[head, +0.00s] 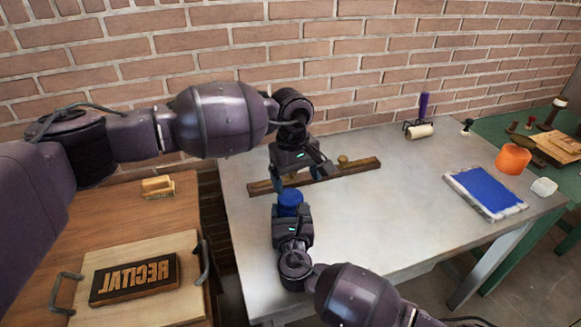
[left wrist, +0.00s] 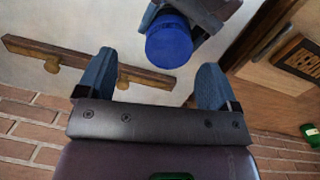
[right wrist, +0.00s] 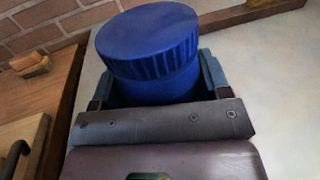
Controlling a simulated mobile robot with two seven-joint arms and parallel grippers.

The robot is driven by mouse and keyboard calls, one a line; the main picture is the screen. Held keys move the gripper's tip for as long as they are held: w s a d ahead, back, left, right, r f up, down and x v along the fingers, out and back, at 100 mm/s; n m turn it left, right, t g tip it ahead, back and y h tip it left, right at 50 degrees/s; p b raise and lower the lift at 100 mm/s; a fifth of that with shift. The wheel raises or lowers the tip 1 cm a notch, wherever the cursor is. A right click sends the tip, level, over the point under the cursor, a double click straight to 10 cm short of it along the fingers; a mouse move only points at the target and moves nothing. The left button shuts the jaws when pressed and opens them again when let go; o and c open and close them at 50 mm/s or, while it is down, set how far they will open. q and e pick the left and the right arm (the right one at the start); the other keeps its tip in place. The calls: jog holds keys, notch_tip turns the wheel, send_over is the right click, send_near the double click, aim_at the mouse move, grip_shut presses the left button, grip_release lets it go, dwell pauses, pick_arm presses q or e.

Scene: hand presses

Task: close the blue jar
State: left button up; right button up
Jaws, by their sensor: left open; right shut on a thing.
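The blue jar (head: 290,197) is held by my right gripper (head: 291,212) at the left part of the grey table. In the right wrist view, the jar body (right wrist: 160,90) sits between the fingers, and a wide ribbed blue lid (right wrist: 148,38) rests on top; whether it is screwed down I cannot tell. My left gripper (head: 295,177) is open and empty, pointing down just above the jar. In the left wrist view, the round blue lid top (left wrist: 169,44) shows between and beyond the two open fingers, apart from them.
A wooden rail with knobs (head: 345,169) lies behind the grippers. A blue inked slab (head: 487,191), an orange pot (head: 513,159) and a roller (head: 419,131) stand to the right. A wooden table with a RECITAL block (head: 134,279) is at left. The middle of the grey table (head: 400,200) is clear.

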aim_at(290, 196)
pick_arm(q)
jog(key=n, duration=0.7)
jog(key=shift+a+r, duration=0.1)
jog(key=shift+r, duration=0.3)
jog(key=n, duration=0.4)
jog(key=shift+w+r, duration=0.15)
jog(key=shift+r, duration=0.1)
jog(key=n, duration=0.4)
jog(key=shift+a+r, duration=0.15)
jog(key=shift+r, duration=0.1)
jog(key=n, duration=0.6)
jog(key=shift+w+a+r+n+y, duration=0.1)
jog(key=shift+a+r+n+y, duration=0.1)
jog(key=shift+n+y, duration=0.15)
jog(key=n, duration=0.4)
jog(key=shift+a, duration=0.15)
jog(key=n, duration=0.4)
jog(key=shift+a, duration=0.1)
jog(key=shift+n, duration=0.25)
jog(key=shift+f, duration=0.1)
jog(key=shift+f, duration=3.9)
